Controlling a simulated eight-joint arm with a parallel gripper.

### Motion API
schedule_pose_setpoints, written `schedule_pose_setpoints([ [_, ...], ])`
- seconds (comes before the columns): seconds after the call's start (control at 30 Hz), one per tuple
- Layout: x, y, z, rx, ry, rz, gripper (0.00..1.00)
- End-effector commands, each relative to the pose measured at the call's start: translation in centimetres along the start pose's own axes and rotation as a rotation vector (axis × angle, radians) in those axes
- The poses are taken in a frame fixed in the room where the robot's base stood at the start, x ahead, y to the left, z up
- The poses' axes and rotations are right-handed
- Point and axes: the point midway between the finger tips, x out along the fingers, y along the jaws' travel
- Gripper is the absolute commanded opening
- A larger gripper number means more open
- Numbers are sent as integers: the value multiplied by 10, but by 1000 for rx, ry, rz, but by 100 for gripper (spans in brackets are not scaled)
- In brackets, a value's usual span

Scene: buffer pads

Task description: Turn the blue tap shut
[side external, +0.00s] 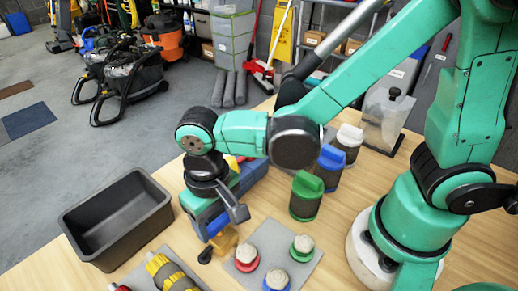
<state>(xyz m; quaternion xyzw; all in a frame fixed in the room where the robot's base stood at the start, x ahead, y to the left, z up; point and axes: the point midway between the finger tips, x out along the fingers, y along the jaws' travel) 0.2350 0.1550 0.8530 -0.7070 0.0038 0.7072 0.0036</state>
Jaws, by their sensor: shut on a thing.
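The tap stands on the wooden table in the side external view. Its blue handle (217,225) is at my gripper, and a brass-coloured body (226,240) shows below it. My gripper (220,219) points down over the tap and is shut on the blue handle. A dark finger shows on the right; the gripper body hides much of the handle, so its exact angle cannot be told.
An empty black bin (118,215) stands left of the gripper. A grey pad (308,266) with red, blue and green-based knobs lies to the right. Jars with green (306,190), blue (331,160) and white (350,137) lids stand behind. A yellow item (166,272) lies in front.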

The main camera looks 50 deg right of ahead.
Motion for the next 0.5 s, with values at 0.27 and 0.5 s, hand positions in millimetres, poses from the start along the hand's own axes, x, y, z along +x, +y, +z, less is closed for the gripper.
schedule_pose_setpoints([
  [0.27, 0, 0, 0, 8, 0, 0, 10],
  [0.5, 0, 0, 0, 7, 0, 0, 76],
])
